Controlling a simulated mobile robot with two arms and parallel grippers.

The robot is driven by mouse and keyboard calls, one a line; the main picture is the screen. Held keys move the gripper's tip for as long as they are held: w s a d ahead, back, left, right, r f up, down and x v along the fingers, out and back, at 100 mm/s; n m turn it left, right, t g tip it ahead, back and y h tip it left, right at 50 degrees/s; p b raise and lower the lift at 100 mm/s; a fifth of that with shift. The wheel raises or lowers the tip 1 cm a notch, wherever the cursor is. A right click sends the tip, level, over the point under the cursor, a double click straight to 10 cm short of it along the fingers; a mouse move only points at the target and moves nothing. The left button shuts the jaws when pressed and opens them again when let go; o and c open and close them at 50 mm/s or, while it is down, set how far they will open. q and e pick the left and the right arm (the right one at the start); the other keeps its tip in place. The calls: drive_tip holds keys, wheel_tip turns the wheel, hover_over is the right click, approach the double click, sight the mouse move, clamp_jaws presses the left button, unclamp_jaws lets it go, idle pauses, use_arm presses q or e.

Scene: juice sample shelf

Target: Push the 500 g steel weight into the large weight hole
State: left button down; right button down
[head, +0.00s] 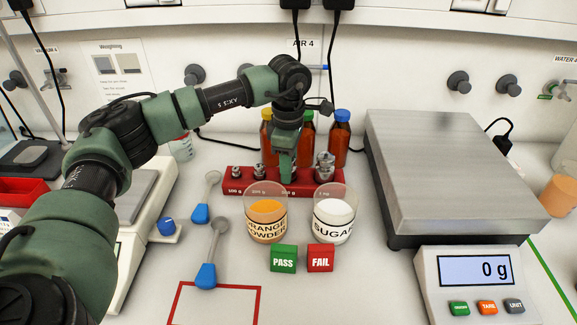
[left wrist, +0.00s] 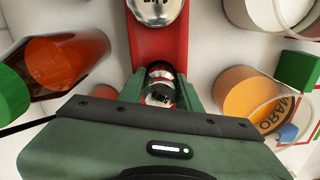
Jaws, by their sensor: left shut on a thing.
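The red weight rack (head: 238,187) stands at the middle of the bench, with labels along its front. My left gripper (head: 286,172) points down over the rack at the 500 g place. In the left wrist view its green fingers (left wrist: 161,98) are shut on a steel weight (left wrist: 159,92), taken as the 500 g one, at the rack. The fingers hide most of this weight in the head view, so I cannot tell how deep it sits in its hole. The largest steel weight (head: 325,166) stands just right of the gripper; it also shows in the left wrist view (left wrist: 157,10).
Brown bottles (head: 339,140) stand close behind the rack. An orange powder beaker (head: 266,220) and a sugar beaker (head: 333,221) stand close in front. Smaller weights (head: 261,172) sit left of the gripper. A large scale (head: 450,160) reading 0 g is at the right.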

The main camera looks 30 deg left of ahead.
use_arm(q)
drive_tip(key=shift+s+f, duration=0.1)
drive_tip(key=shift+f, duration=0.25)
drive_tip(key=shift+s+f, duration=0.1)
drive_tip(key=shift+f, duration=0.05)
idle(0.3)
drive_tip(key=c, duration=0.9)
unclamp_jaws()
drive_tip(key=shift+d, duration=0.1)
drive_tip(key=shift+s, duration=0.15)
